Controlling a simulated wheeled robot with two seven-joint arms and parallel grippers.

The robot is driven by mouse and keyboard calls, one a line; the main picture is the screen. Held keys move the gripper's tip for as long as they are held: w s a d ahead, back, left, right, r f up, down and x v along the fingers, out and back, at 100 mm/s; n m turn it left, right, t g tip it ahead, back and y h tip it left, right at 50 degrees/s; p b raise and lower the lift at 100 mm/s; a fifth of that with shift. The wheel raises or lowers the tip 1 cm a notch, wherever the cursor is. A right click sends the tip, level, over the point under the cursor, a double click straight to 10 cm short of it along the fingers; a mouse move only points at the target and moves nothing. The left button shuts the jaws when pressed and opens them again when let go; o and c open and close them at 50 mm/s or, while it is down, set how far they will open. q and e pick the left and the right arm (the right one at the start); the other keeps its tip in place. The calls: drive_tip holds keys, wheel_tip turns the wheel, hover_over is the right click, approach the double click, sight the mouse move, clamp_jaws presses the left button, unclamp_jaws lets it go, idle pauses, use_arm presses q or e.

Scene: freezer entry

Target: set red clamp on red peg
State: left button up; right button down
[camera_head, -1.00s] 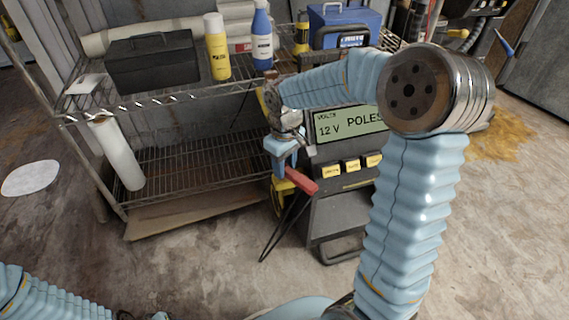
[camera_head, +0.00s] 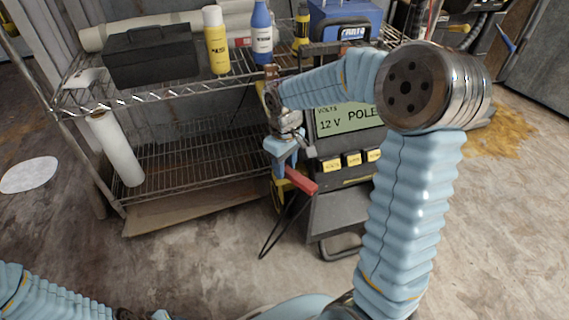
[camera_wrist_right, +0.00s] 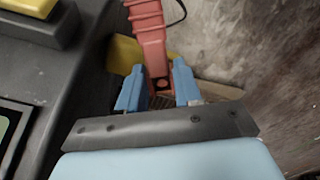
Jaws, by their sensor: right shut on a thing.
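The red clamp (camera_head: 301,182) is in my right gripper (camera_head: 284,168), beside the left side of the grey charger (camera_head: 345,212). In the right wrist view the clamp (camera_wrist_right: 150,36) runs up from between the two blue fingers of my right gripper (camera_wrist_right: 160,88), which are closed on its near end. A dark cable hangs below the clamp in the head view. A yellow part (camera_wrist_right: 127,52) lies behind the clamp, beside the charger. I cannot make out a red peg in either view. My left arm shows at the bottom left; its gripper (camera_head: 146,315) is mostly cut off by the frame edge.
A wire shelf (camera_head: 190,165) stands left of the charger, holding a black toolbox (camera_head: 150,58), a yellow bottle (camera_head: 217,45), a blue bottle (camera_head: 262,35) and a white roll (camera_head: 117,150). The charger's screen (camera_head: 345,118) is partly behind my right arm. The floor in front is clear.

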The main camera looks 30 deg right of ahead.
drive_tip(key=shift+f, duration=0.15)
drive_tip(key=c, duration=0.7)
unclamp_jaws()
wheel_tip(320, 180, up, 14)
drive_tip(key=p, duration=0.3)
drive_tip(key=shift+f, duration=0.1)
